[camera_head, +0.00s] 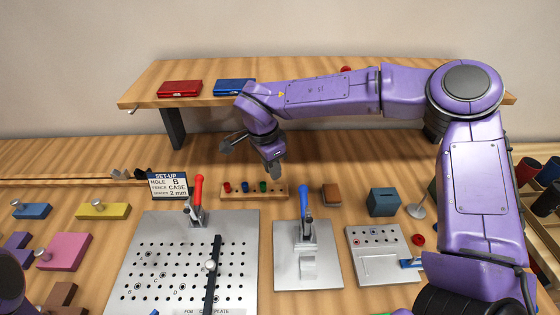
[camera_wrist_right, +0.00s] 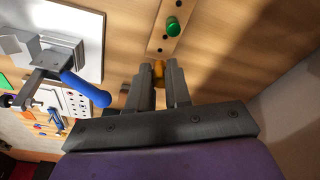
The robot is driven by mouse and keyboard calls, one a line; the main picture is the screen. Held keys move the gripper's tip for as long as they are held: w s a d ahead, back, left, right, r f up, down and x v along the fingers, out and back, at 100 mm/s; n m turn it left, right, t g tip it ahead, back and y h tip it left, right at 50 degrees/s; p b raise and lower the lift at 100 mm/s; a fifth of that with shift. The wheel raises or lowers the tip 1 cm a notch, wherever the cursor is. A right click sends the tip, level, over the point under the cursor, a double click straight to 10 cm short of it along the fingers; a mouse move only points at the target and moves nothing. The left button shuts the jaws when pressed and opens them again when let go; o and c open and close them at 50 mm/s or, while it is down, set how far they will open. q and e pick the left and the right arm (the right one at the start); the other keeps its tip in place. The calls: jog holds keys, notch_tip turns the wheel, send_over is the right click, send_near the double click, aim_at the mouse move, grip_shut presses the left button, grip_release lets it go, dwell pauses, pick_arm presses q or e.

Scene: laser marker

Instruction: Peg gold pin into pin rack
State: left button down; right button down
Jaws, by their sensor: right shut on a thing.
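The pin rack (camera_head: 240,194) is a narrow wooden strip on the table, with red, blue and green pins standing in it. My right gripper (camera_head: 276,172) is just above its right end. In the right wrist view, the gripper (camera_wrist_right: 159,84) is shut on the gold pin (camera_wrist_right: 158,69), whose orange-gold end shows between the fingers. The green pin (camera_wrist_right: 173,26) stands in the rack (camera_wrist_right: 163,42) ahead of the fingertips, where small dark holes also show. I cannot tell whether the gold pin touches the rack. My left gripper is not in view.
A perforated plate (camera_head: 240,290) with a red-handled clamp (camera_head: 198,190) and a blue-handled clamp (camera_head: 306,205) stand in front of the rack. A brown block (camera_head: 331,194) and a blue-grey box (camera_head: 383,202) sit to its right. A raised shelf (camera_head: 150,92) is behind.

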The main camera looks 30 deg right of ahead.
jog(key=d+m, duration=0.2)
jog(key=m+b, duration=0.1)
jog(key=b, duration=0.5)
send_over(282, 192)
jog(key=f, duration=0.2)
jog(key=w+f, duration=0.1)
jog(key=f, duration=0.1)
jog(key=shift+s+f, duration=0.1)
jog(key=shift+f, duration=0.65)
jog(key=shift+a+r+p, duration=0.1)
jog(key=shift+a+p, duration=0.1)
jog(key=shift+p, duration=0.45)
jog(key=shift+f, duration=0.65)
